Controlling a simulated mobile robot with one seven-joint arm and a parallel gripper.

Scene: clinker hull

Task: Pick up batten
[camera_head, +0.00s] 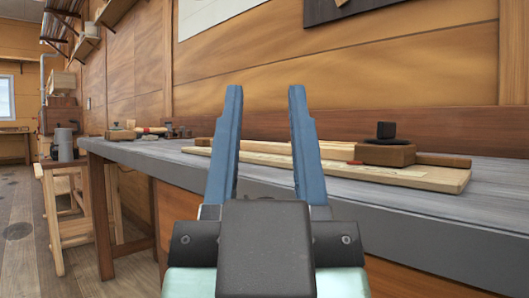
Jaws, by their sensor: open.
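My gripper (266,92) is open and empty in the middle of the view, its two blue fingers pointing up and well apart. Beyond it, a long pale wooden board (400,177) lies flat on the grey workbench, partly hidden by the fingers. A thin wooden strip shows between the fingers (265,147), lying lengthwise along the bench behind the board's front edge. It may be the batten, but I cannot tell for sure. A brown wooden block (385,154) with a black piece on top rests on the board's right part. The gripper appears apart from all of these.
The workbench (450,205) runs along the wooden wall, its front edge crossing behind my gripper. Small tools (150,131) lie at its far left end. Plank floor (25,230) is open at far left.

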